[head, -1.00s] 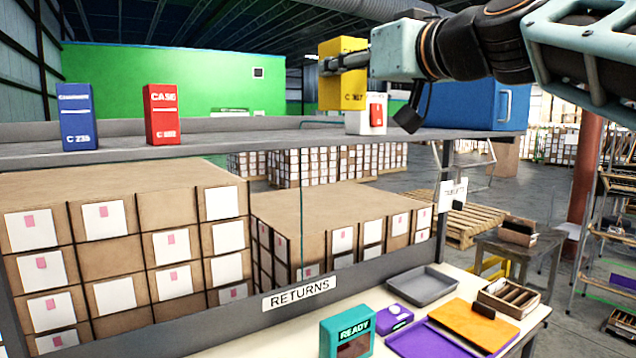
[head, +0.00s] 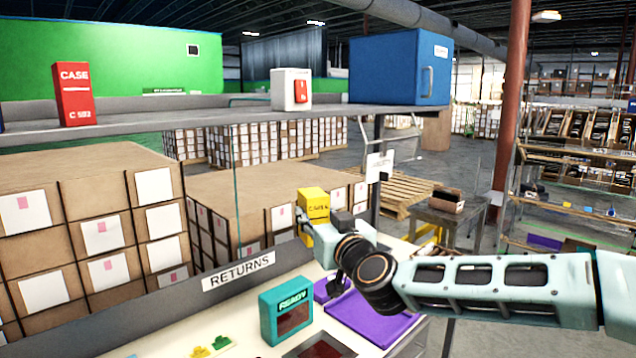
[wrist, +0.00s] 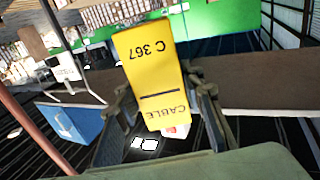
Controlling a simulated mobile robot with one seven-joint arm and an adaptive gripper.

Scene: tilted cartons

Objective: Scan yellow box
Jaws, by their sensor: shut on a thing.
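The yellow box (head: 314,208) is in my gripper (head: 304,226), held above the far part of the returns bench in the head view. In the wrist view the yellow box (wrist: 152,72) fills the middle, with "C 367" and "CABLE" printed upside down. The gripper fingers (wrist: 166,118) are shut on its lower sides. A teal device (head: 286,311) with a "READY" display stands on the bench, in front of and left of my gripper, apart from the box. The box's lower part is partly hidden by my arm.
A red case (head: 73,94), a white unit with a red switch (head: 291,89) and a blue cabinet (head: 399,69) stand on the shelf above. A purple tray (head: 372,318) lies on the bench under my arm. Small green and yellow pieces (head: 212,346) lie at the front.

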